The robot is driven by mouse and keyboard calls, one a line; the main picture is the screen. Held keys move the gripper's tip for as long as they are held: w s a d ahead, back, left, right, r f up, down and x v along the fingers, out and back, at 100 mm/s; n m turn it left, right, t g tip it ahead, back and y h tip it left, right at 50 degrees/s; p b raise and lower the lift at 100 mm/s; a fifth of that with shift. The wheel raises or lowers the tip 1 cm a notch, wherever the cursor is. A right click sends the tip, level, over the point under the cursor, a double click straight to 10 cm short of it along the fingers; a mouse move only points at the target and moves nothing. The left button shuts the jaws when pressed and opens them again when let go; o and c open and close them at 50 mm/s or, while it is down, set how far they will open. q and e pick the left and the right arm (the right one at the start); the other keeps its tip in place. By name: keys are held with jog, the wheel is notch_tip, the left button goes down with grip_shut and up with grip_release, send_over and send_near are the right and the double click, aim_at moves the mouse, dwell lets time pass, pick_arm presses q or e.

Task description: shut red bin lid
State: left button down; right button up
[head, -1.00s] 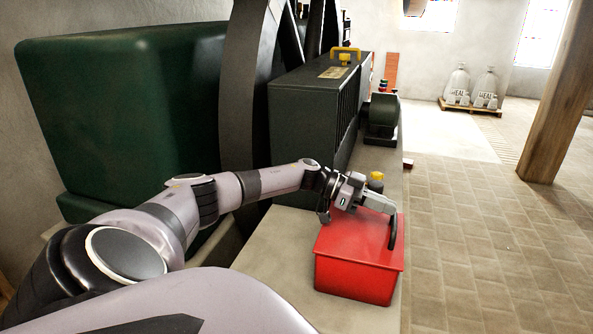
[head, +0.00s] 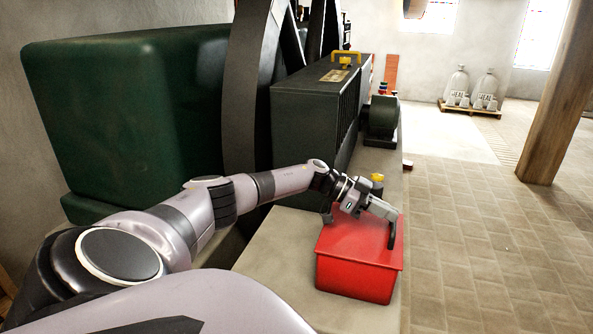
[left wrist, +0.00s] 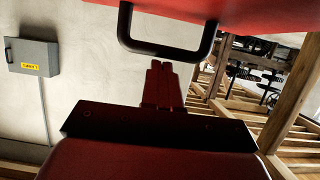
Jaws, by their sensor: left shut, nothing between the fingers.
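The red bin (head: 354,276) stands on the near end of the pale bench. Its red lid (head: 352,236) appears to lie over the top; I cannot tell if it is fully seated. A black handle (head: 392,234) is at the lid's right edge. My left gripper (head: 388,213) is shut and empty, above the lid close to the handle; I cannot tell whether it touches. In the left wrist view the shut fingers (left wrist: 161,84) point toward the black U-shaped handle (left wrist: 165,50), under a red surface. My right gripper is out of view.
Behind the bin are a yellow-topped knob (head: 377,178), a dark motor (head: 382,118) and a dark slatted housing (head: 315,110). A big green casing (head: 125,110) fills the left. The tiled floor (head: 480,230) to the right is clear.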

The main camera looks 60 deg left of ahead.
pick_arm(q)
jog(key=shift+f, duration=0.15)
jog(key=shift+r+p, duration=0.45)
jog(key=shift+p, duration=0.15)
jog(key=s+a+r+p, duration=0.2)
jog(key=s+a+r, duration=0.3)
jog(key=a+r, duration=0.2)
jog(key=shift+s+r, duration=0.35)
jog(key=shift+r, duration=0.6)
jog(key=shift+a, duration=0.1)
